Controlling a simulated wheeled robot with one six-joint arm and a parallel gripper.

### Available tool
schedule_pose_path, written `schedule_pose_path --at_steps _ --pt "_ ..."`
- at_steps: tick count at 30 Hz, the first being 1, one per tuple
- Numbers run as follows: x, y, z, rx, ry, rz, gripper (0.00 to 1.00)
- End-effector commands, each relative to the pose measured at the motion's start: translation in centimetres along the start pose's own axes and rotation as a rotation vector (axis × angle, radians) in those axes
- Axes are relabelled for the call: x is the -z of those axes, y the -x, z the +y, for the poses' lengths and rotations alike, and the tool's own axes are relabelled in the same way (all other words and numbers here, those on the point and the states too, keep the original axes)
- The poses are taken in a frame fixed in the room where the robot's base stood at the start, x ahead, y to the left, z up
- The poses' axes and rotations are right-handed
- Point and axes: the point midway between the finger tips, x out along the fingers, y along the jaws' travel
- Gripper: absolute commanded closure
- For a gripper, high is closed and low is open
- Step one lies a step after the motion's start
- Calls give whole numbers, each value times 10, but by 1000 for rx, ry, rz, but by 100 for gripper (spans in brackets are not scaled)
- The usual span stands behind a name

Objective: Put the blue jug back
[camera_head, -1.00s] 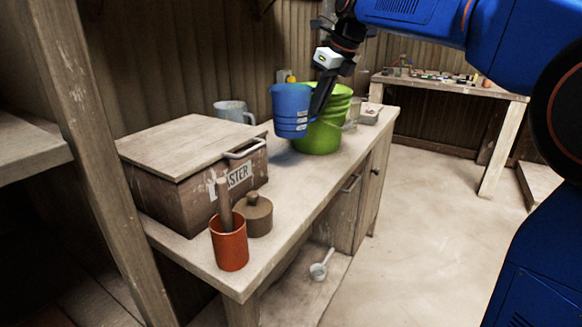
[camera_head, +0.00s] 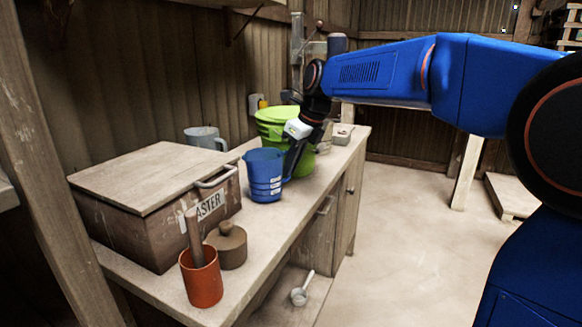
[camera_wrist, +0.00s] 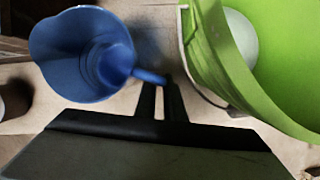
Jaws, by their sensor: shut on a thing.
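The blue jug (camera_head: 264,175) is upright at the bench top, in front of the green bucket (camera_head: 272,124) and right of the wooden box. My gripper (camera_head: 287,170) is shut on the jug's handle, on its right side. In the wrist view the empty inside of the jug (camera_wrist: 82,55) shows at the upper left, and its handle (camera_wrist: 150,76) runs to my fingertips (camera_wrist: 160,90). The jug's base is at or very near the bench surface; I cannot tell if it touches.
The wooden box (camera_head: 125,215) with a lid and handle stands left of the jug. A red cup (camera_head: 201,282) and a round lidded pot (camera_head: 227,247) stand in front. A grey mug (camera_head: 204,138) is behind. The green bucket (camera_wrist: 235,70) is close beside my fingers. A white scoop (camera_head: 299,296) lies below.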

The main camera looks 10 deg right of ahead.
Motion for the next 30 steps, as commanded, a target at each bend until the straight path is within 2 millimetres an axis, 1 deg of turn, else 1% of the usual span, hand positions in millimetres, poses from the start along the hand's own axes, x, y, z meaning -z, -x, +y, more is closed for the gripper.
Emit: schedule_pose_path --at_steps 2,12,13,14,15,25,28,30 --pt "2 -4 0 0 0 0 100" --pt "3 -6 0 0 0 0 100" --pt "3 -7 0 0 0 0 89" --pt "3 -6 0 0 0 0 81" --pt "3 -6 0 0 0 0 72" --pt "2 -5 0 0 0 -1 72" --pt "1 1 0 1 0 -2 72" --pt "1 10 0 1 0 -2 72"
